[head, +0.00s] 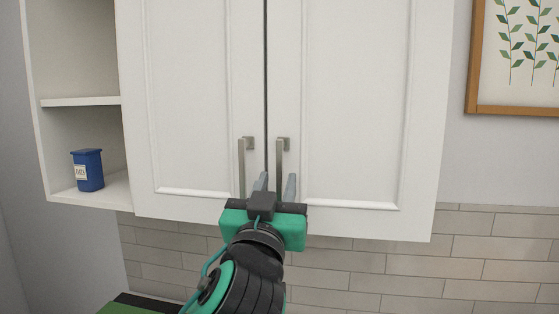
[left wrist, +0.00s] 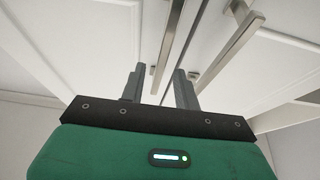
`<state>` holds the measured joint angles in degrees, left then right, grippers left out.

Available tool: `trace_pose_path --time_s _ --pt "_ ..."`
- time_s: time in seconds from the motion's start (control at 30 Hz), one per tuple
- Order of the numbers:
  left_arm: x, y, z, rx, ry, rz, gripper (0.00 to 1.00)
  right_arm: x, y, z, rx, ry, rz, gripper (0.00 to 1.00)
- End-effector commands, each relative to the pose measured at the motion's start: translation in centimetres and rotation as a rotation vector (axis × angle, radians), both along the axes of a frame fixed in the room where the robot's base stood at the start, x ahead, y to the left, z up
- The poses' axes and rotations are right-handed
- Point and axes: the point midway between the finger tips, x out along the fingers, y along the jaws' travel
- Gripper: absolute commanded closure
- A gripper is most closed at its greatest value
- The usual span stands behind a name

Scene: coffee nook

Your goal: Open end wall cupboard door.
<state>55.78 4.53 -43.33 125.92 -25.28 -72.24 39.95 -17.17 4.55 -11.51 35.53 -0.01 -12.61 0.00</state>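The white wall cupboard has a left door (head: 190,100) and a right door (head: 345,100), both shut, with a thin dark gap between them. Each door has a vertical metal bar handle near the gap: the left handle (head: 242,168) and the right handle (head: 280,160). My left gripper (head: 276,183) is at the handles' lower ends, its two grey fingers apart. In the head view the right handle's lower end appears between the fingers. In the left wrist view the open fingers (left wrist: 159,86) are close to both handles; contact and depth cannot be told. My right gripper is out of view.
An open shelf (head: 82,101) adjoins the cupboard at left, with a blue tin (head: 88,170) on its lower board. A framed plant picture (head: 515,108) hangs at right. Pale wall tiles (head: 420,270) lie below the cupboard. Nothing visible stands in front of the doors except my left arm.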

Motion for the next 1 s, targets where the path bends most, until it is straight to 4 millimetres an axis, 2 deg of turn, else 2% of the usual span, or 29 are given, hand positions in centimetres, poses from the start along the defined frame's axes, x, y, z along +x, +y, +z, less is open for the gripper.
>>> trace_pose_path --time_s 0.03,0.2,0.57,0.73,1.0 --pt "0.8 -0.1 0.7 0.003 0.001 0.002 0.68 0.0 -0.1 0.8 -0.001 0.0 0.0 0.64" --pt "2.3 -0.5 1.1 0.002 0.001 0.001 0.68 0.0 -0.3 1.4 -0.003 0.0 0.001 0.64" --pt "2.7 -0.6 1.1 0.0 0.0 -0.001 0.68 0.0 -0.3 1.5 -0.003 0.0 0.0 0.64" --pt "2.7 -0.6 1.1 0.0 0.0 -0.001 1.0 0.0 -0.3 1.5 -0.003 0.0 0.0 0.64" --pt "2.7 -0.6 1.1 0.0 0.0 0.001 1.0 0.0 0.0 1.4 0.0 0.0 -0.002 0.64"
